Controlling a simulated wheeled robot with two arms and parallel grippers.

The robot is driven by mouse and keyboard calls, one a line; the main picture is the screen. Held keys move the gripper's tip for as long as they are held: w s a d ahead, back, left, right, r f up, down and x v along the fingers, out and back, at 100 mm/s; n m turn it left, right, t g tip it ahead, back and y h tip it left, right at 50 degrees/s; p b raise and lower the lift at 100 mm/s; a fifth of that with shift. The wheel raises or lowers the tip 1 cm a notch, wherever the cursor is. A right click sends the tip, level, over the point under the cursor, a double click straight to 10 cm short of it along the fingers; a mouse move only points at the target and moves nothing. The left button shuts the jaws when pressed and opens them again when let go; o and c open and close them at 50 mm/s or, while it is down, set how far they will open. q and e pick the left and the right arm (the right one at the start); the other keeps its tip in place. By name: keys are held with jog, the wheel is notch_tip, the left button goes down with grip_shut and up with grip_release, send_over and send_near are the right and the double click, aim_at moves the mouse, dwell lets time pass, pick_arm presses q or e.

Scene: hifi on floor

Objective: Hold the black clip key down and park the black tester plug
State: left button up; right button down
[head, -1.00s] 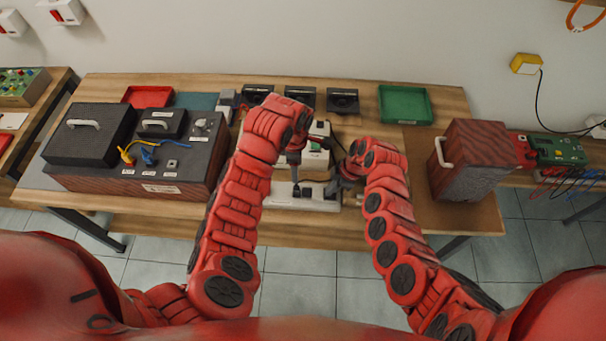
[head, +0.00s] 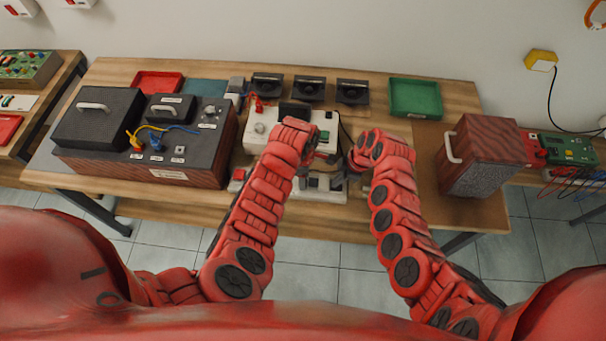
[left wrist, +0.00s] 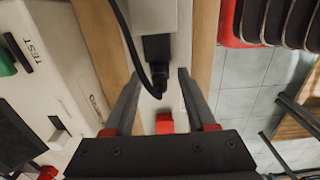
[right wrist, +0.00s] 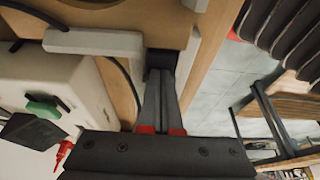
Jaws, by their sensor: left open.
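A black plug (left wrist: 157,48) with a black cable sits at a pale strip (head: 318,192) on the table's front part. My left gripper (left wrist: 158,80) is open, with its fingers either side of the plug's cable end; contact is unclear. In the head view its fingers are mostly hidden behind my arm. My right gripper (right wrist: 162,75) is closed, fingers together, with its tips at a black block (right wrist: 153,57), perhaps the clip key. I cannot tell whether the block is pressed. The white tester box (head: 262,122), with a green switch (left wrist: 6,62) and TEST label, stands behind.
A red piece (left wrist: 165,123) is on the strip below the plug. A dark equipment box (head: 190,172) stands left, and a wood-sided box (head: 484,150) right. Black holders (head: 310,88), a green tray (head: 414,98) and a red tray (head: 158,82) are at the back.

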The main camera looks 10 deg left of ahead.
pick_arm(q)
grip_shut()
dwell(0.5)
dwell(1.8)
jog(key=shift+r, duration=0.65)
dwell(0.6)
jog(key=shift+r, duration=1.6)
pick_arm(e)
jog(key=shift+f, duration=0.1)
jog(key=shift+r, duration=3.1)
